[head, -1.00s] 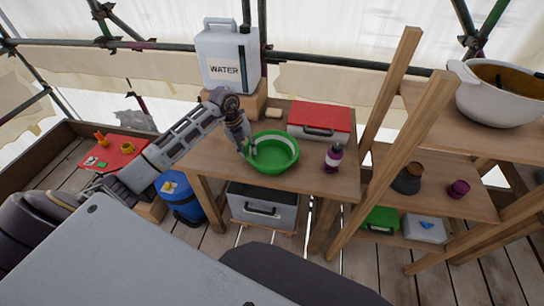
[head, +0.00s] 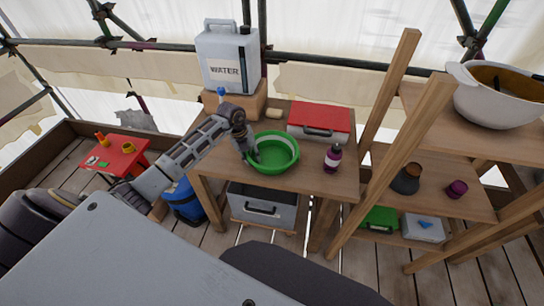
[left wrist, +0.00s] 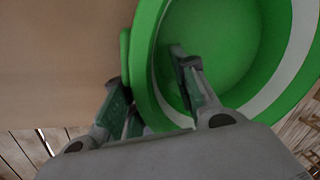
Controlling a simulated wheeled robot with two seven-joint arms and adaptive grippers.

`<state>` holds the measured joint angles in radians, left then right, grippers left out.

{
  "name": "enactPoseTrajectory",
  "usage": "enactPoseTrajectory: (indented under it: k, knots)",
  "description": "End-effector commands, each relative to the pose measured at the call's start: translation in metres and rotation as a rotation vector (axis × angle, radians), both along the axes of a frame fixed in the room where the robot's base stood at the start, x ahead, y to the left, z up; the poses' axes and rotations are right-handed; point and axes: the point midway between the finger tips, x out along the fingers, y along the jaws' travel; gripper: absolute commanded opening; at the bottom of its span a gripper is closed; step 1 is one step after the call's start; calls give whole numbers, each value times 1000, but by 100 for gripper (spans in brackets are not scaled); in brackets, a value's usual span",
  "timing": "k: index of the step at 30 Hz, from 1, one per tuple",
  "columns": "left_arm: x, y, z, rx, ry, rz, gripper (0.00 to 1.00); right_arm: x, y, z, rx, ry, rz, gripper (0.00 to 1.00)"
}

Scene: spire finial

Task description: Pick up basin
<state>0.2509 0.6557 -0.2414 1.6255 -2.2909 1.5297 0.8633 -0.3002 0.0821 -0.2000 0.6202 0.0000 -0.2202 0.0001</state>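The basin (head: 284,151) is a round green bowl with a white band inside, standing upright on the wooden table (head: 310,182). In the left wrist view the basin (left wrist: 232,45) fills the upper right. My left gripper (head: 251,155) is at the basin's left side, pointing down. In the left wrist view the left gripper (left wrist: 150,68) has its fingers apart, one inside the basin and one outside, with the basin's wall between them. I see a gap, so it is not clamped on the wall. My right gripper is not in view.
A water jug (head: 228,58) stands on a wooden block behind. A wooden shelf (head: 436,185) rises on the right. The table's front right is clear.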

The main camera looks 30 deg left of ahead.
Motion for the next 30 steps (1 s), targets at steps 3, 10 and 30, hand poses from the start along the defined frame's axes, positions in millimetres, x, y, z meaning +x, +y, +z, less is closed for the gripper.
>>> enactPoseTrajectory:
  k: [3, 10, 30]
  knots:
    - [0, 0, 0, 0, 0, 0, 28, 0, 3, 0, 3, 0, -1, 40]
    - [0, 0, 0, 0, 0, 0, 28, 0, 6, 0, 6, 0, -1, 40]
    - [0, 0, 1, 0, -1, 0, 0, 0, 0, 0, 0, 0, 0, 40]
